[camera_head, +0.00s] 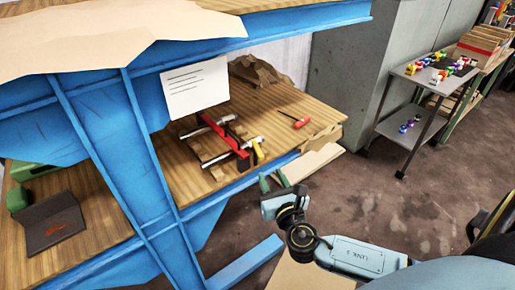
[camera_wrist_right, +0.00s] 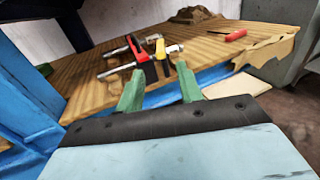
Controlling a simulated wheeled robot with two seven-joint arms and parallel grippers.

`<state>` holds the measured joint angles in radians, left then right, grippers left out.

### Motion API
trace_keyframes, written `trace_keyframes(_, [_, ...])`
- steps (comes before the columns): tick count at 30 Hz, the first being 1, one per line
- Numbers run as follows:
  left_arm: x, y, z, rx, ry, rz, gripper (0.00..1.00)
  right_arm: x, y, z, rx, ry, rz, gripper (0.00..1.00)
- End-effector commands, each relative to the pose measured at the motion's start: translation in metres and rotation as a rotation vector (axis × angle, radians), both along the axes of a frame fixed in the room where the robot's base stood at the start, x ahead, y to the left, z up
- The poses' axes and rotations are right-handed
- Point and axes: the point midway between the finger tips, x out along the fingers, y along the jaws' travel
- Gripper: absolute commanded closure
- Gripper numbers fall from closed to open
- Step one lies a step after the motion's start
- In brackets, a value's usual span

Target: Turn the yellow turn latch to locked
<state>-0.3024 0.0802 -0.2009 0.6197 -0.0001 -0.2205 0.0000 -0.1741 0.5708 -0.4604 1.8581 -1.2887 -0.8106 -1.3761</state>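The yellow turn latch (camera_head: 258,150) is a small yellow piece at the near right end of a red and black fixture (camera_head: 241,158) on the wooden shelf. It also shows in the right wrist view (camera_wrist_right: 160,48), upright beside the fixture's red bar (camera_wrist_right: 138,47). Which setting it stands at is too small to tell. My right gripper (camera_head: 274,181) is in front of the shelf edge, nearer to me and below the latch, not touching it. In the right wrist view its green fingers (camera_wrist_right: 160,82) are wide apart with nothing between them. My left gripper is not in view.
A red-handled tool (camera_head: 301,121) lies on the shelf (camera_head: 285,101) right of the fixture. Blue frame posts (camera_head: 150,155) stand at the left, and a white paper sheet (camera_head: 195,88) hangs above. A metal cart (camera_head: 430,82) with small toys stands far right. The floor between is open.

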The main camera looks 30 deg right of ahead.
Motion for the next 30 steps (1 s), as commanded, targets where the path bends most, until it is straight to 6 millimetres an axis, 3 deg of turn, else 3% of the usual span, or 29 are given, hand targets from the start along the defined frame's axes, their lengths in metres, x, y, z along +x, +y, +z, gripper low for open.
trace_keyframes(5, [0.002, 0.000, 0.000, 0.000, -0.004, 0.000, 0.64, 0.023, -0.006, 0.003, -0.007, -0.006, -0.001, 0.64])
trace_keyframes(18, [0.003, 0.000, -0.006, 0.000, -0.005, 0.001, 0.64, 0.106, -0.028, 0.001, -0.003, -0.002, -0.001, 0.64])
trace_keyframes(24, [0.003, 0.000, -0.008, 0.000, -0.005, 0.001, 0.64, 0.123, -0.032, 0.000, -0.001, -0.001, 0.001, 0.64])
trace_keyframes(30, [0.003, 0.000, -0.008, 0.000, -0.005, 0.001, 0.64, 0.127, -0.033, 0.000, -0.001, 0.000, 0.000, 0.64])
